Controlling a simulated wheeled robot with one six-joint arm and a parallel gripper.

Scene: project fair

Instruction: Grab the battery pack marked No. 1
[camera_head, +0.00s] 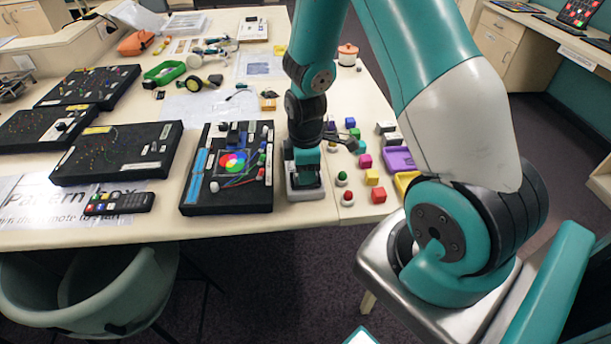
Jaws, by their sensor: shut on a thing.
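My gripper (305,178) points down at the table's front edge, just right of a black board with a colour wheel (194,189). It is shut on a pale block-like thing (306,194) low at the tabletop. My wrist and gripper hide much of this thing, and I cannot read any marking on it. I cannot tell whether it is the battery pack No. 1, or whether it touches the table.
More black circuit boards (118,165) and a remote (119,204) lie left. A green chair (90,290) stands in front.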

